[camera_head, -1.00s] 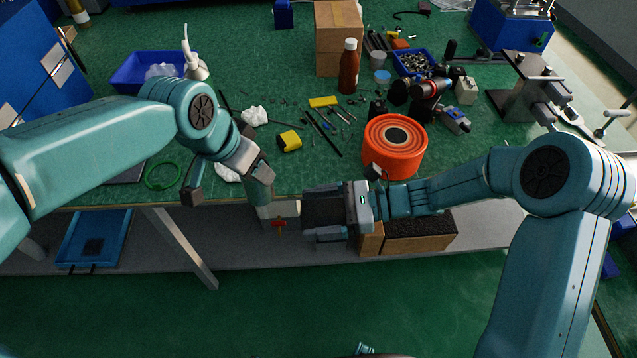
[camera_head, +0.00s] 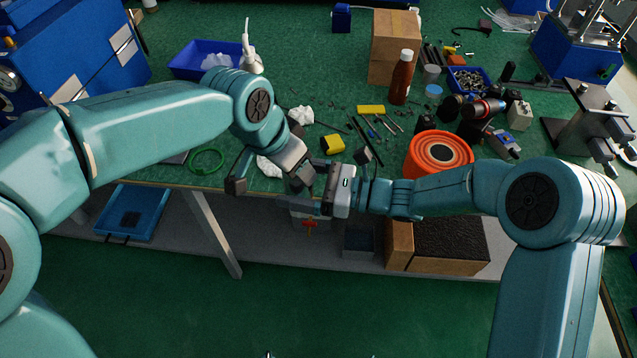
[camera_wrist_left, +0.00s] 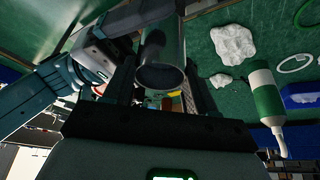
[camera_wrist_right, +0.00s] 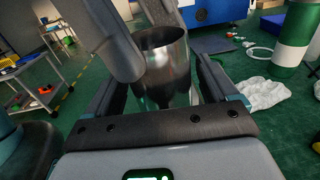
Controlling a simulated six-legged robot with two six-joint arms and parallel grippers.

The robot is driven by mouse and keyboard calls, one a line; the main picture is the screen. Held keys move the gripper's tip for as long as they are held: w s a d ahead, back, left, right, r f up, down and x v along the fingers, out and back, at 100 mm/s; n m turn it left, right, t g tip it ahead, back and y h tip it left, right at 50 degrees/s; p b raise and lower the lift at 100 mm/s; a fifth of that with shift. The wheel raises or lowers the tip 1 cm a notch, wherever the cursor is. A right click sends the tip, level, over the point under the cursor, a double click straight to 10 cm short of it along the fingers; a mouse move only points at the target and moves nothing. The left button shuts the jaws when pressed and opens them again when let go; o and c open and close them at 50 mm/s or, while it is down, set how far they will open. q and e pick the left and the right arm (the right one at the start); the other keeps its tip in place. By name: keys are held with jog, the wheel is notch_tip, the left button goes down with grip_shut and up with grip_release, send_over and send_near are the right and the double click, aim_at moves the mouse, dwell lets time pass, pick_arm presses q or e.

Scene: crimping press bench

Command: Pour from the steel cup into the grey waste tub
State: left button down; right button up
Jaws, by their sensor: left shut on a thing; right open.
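The steel cup (camera_wrist_left: 163,62) is a dark, shiny metal cylinder in the left wrist view. My left gripper (camera_wrist_left: 158,92) is shut on it. The cup also shows in the right wrist view (camera_wrist_right: 166,62), upright, its rim up. My right gripper (camera_wrist_right: 165,95) is open, with its fingers on either side of the cup. In the head view the right gripper (camera_head: 328,203) is close against the left one at the bench's front edge, and the cup is hidden there. A small grey tub (camera_head: 358,243) stands on the low shelf beneath the bench. The cup's contents cannot be told.
An orange reel (camera_head: 440,152) sits on the bench just behind my right forearm. A wooden box with dark filling (camera_head: 400,243) stands right of the tub. A blue tray (camera_head: 150,213) lies on the shelf at left. Tools and crumpled white scraps cover the bench.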

jog(key=shift+a, duration=0.25)
jog(key=c, duration=1.1)
pick_arm(q)
jog(key=shift+c, duration=1.3)
grip_release()
pick_arm(e)
jog(key=shift+c, duration=0.5)
